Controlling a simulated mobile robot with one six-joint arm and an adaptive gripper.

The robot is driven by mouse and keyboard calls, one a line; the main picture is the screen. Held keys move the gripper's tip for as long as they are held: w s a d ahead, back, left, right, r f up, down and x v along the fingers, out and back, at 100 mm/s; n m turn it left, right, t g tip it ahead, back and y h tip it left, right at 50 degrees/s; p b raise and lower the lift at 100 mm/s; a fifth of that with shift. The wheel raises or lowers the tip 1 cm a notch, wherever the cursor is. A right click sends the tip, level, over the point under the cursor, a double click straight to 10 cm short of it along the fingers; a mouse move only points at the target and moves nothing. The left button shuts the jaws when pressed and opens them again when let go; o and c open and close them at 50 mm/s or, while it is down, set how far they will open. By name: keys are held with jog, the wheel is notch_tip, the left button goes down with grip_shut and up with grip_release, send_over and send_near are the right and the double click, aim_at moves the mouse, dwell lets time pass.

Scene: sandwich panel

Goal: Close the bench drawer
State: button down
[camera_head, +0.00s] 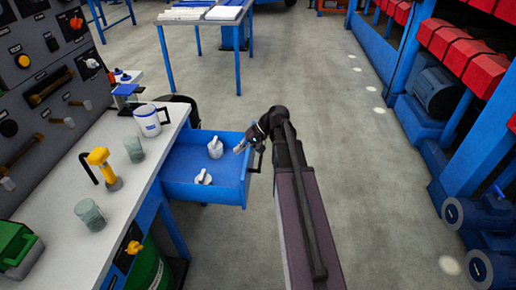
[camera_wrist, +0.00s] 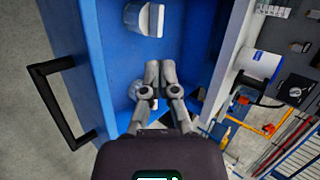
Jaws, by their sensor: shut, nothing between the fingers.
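The blue bench drawer (camera_head: 180,163) is pulled out from the white-topped workbench (camera_head: 125,180). Its front panel faces right, with a black handle (camera_head: 259,160) on it. In the wrist view the drawer (camera_wrist: 112,50) fills the middle and the handle (camera_wrist: 48,100) is at the left. Two pale vessels stand in the drawer, one farther back (camera_head: 215,150) and one nearer (camera_head: 203,178). My gripper (camera_head: 239,149) is shut and empty, at the drawer's far outer corner. In the wrist view its fingertips (camera_wrist: 160,68) overlap the drawer's inside; contact cannot be told.
On the bench stand a white mug (camera_head: 150,120), a yellow tool (camera_head: 104,168) and glass-like cups (camera_head: 90,214). A dark control panel (camera_head: 45,90) rises at the left. Open floor (camera_head: 345,150) lies right of my arm, with blue shelving (camera_head: 415,115) beyond.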

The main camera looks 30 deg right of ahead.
jog(key=w+d+f+m+t+y+b, duration=0.1)
jog(key=d+f+t+y+b, duration=0.2)
jog(key=d+b, duration=0.5)
jog(key=d+f+m+t+y+b, duration=0.1)
jog(key=d+f+t+y+b, duration=0.1)
jog(key=d+b, duration=0.7)
jog(key=d+f+t, duration=0.1)
jog(key=d+t, duration=0.1)
jog(key=d, duration=0.5)
jog(key=shift+w+d+f+m+y, duration=0.2)
jog(key=shift+w+m+y, duration=0.1)
jog(key=shift+w+y, duration=0.1)
jog(key=shift+w+a, duration=0.1)
jog(key=shift+a, duration=0.05)
jog(key=x, duration=1.3)
jog(key=shift+w+a, duration=0.25)
jog(key=shift+w, duration=0.05)
jog(key=shift+w, duration=0.1)
